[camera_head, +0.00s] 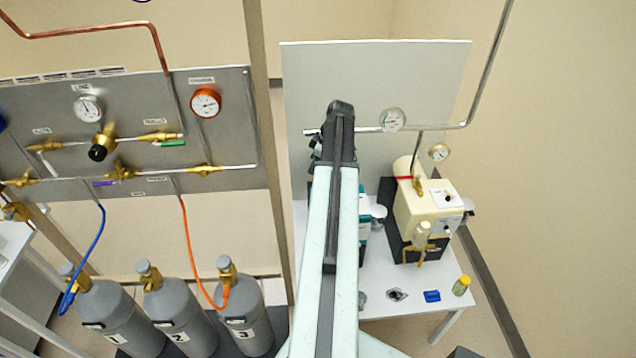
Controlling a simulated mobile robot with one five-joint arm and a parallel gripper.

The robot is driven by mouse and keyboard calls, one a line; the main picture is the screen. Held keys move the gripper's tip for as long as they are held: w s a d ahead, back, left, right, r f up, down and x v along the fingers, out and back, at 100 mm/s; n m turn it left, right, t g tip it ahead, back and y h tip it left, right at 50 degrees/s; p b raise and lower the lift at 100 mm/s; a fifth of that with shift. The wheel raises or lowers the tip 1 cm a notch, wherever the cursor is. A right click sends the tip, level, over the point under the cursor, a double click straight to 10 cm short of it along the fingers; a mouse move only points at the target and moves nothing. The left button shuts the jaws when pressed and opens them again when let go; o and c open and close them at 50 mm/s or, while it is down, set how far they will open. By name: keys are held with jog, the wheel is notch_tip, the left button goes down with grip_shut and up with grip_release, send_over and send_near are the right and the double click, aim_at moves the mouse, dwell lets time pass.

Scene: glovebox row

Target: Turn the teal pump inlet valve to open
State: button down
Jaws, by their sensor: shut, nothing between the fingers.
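The teal pump (364,228) stands on the white table, mostly hidden behind my arm. Only a strip of its teal and white side shows to the right of the arm. Its inlet valve is hidden, so I cannot tell how its handle is set. My arm reaches up the middle of the view. My gripper (316,146) shows only as a small dark part left of the arm's far end. It is shut and empty. I cannot tell whether it touches anything.
A cream pump (426,207) with a red-handled valve (404,178) stands to the right on the table (388,303). A blue item (432,296) and a yellow-capped jar (462,285) are near the table's front. A pipe (450,126) crosses the panel behind. Grey cylinders (118,318) stand at left.

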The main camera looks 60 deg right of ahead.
jog(key=f+b, duration=1)
jog(key=shift+s+d, duration=0.2)
jog(key=shift+s, duration=0.25)
